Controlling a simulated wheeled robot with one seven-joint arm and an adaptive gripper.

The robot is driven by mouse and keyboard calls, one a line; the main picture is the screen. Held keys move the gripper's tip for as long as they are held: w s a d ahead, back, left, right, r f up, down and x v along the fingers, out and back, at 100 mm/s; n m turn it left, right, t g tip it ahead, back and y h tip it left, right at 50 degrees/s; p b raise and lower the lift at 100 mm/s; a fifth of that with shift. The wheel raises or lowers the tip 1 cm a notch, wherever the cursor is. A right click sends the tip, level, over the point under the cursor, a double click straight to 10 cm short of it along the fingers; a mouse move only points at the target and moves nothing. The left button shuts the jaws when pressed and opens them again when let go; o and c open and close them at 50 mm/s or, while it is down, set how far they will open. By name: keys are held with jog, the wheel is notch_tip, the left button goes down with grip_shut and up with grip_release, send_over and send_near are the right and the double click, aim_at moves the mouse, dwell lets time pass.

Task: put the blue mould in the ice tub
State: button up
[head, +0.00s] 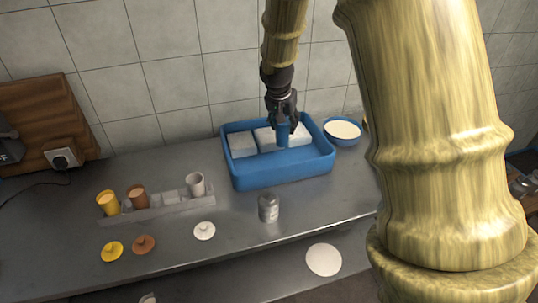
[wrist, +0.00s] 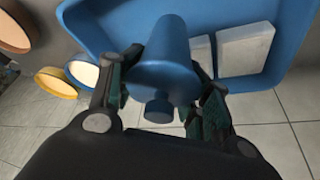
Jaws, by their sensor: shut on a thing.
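The blue mould (head: 283,134) is held upright in my gripper (head: 283,118), above the blue ice tub (head: 285,176). In the wrist view the mould (wrist: 162,72) is a tapered blue piece with a small knob, gripped between my gripper's fingers (wrist: 160,98). My gripper is shut on it. The tub also shows behind it in the wrist view (wrist: 105,30). White ice blocks (head: 243,143) lie along the tub's back part; the front part looks bare. In the head view the mould's lower end overlaps the blocks, and I cannot tell whether it touches anything.
A blue bowl (head: 343,131) with white contents stands right of the tub. Left is a rack (head: 157,209) with a yellow cup (head: 108,203), a brown cup (head: 138,197) and a pale cup (head: 195,185). A metal canister (head: 268,208) and several lids stand in front. A tiled wall is behind.

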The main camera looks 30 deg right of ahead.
aim_at(283, 145)
jog(key=shift+w, duration=0.25)
jog(key=shift+s+f+p, duration=0.5)
jog(key=shift+s+f, duration=0.15)
jog(key=shift+f, duration=0.3)
jog(key=f, duration=0.1)
jog(key=w+f, duration=0.1)
jog(key=f, duration=0.1)
jog(key=shift+w+a+f, duration=0.1)
jog(key=shift+w+f, duration=0.15)
jog(key=shift+f, duration=0.1)
jog(key=shift+s+p, duration=0.3)
jog(key=shift+s, duration=0.25)
jog(key=f, duration=0.3)
jog(key=shift+w+p, duration=0.3)
jog(key=shift+p, duration=0.1)
jog(key=shift+s+f, duration=0.15)
jog(key=shift+f, duration=0.2)
jog(key=shift+f, duration=0.1)
